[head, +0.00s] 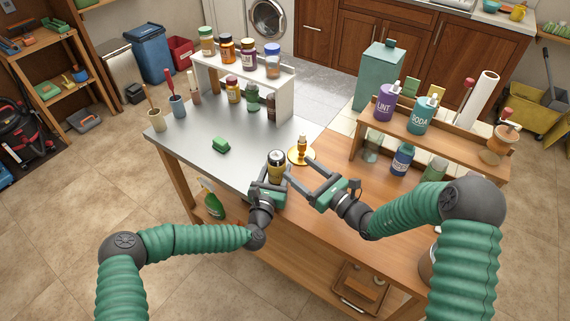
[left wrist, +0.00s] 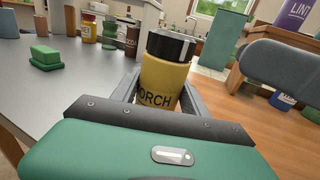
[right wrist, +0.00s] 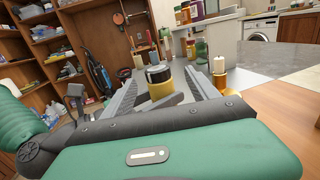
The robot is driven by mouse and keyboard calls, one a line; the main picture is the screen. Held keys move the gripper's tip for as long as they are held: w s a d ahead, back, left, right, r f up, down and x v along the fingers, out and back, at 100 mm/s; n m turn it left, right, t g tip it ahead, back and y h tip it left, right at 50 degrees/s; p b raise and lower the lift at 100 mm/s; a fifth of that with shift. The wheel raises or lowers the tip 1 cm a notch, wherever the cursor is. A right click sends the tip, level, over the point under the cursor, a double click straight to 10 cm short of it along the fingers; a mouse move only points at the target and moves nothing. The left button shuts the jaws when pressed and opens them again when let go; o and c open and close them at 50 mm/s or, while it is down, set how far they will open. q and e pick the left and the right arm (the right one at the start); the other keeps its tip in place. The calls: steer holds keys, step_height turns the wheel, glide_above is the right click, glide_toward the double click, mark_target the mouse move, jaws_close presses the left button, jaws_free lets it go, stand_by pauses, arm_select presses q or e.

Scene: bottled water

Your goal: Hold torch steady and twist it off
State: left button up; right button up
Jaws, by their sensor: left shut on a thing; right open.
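The torch is a yellow cylinder with a black and silver cap, seen in the left wrist view (left wrist: 162,80) with "ORCH" readable on its side. It stands upright near the table's middle in the head view (head: 276,162). My left gripper (head: 272,182) is shut on the torch's lower body. My right gripper (head: 298,180) is open and to the right of the torch. In the right wrist view the torch's capped top (right wrist: 158,76) shows between the open fingers, apart from the palm. Whether either right finger touches it I cannot tell.
A green block (head: 220,145) lies on the grey tabletop at left. A white shelf (head: 240,88) with several jars stands behind. A wooden shelf (head: 430,138) with bottles stands at right.

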mark_target(282, 162)
steer(key=w+a+g, duration=0.1)
steer(key=w+a, duration=0.1)
steer(key=w+a+n+y, duration=0.1)
steer(key=w+a, duration=0.1)
steer(key=a, duration=0.1)
steer(key=w+a+f+n+g, duration=0.1)
steer(key=w+a, duration=0.1)
steer(key=w, duration=0.1)
steer(key=shift+a+g+y, duration=0.15)
steer(key=shift+g+y, duration=0.15)
steer(key=shift+y, duration=0.1)
steer(key=c, duration=1.4)
steer(key=shift+r+m+t+h, duration=0.1)
steer(key=shift+m+t+h, duration=1.5)
steer(key=shift+t+h, duration=0.2)
steer(key=o, duration=1.4)
